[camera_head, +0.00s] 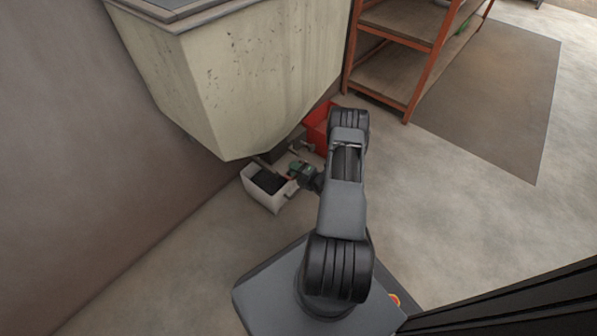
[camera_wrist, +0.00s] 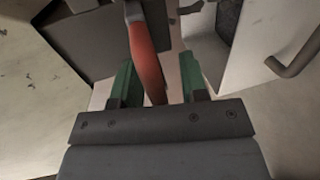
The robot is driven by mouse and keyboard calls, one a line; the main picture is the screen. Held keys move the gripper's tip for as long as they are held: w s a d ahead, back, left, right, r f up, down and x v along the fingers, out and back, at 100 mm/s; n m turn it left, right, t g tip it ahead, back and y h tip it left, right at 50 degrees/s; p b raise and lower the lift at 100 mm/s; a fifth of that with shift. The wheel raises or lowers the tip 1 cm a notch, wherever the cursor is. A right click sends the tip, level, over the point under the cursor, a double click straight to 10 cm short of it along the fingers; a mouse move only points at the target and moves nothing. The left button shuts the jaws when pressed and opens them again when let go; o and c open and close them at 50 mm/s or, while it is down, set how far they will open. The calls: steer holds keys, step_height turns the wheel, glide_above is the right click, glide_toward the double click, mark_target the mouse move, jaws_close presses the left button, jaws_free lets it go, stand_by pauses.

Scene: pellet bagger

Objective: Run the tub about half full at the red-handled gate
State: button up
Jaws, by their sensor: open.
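The pale hopper (camera_head: 255,75) hangs over a white tub (camera_head: 261,195) on the floor. Dark grainy material shows inside the tub; its exact level is hard to tell. The tub also shows at the right of the wrist view (camera_wrist: 262,62), with a grey handle (camera_wrist: 295,55). The red gate handle (camera_wrist: 144,55) points down into the space between my gripper's green fingers. My gripper (camera_wrist: 158,65) is open, with a finger on either side of the handle; I cannot tell whether either touches it. In the head view my gripper (camera_head: 294,170) is beside the tub's right rim, under the hopper.
A red bin (camera_head: 318,128) stands behind my arm, right of the hopper's lower end. An orange-framed shelf (camera_head: 400,62) stands at the back. A wall (camera_head: 80,150) runs along the left. The floor to the right (camera_head: 470,220) is clear.

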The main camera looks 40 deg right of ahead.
steer(key=p+v, duration=0.4)
steer(key=v, duration=0.9)
steer(key=shift+s, duration=0.35)
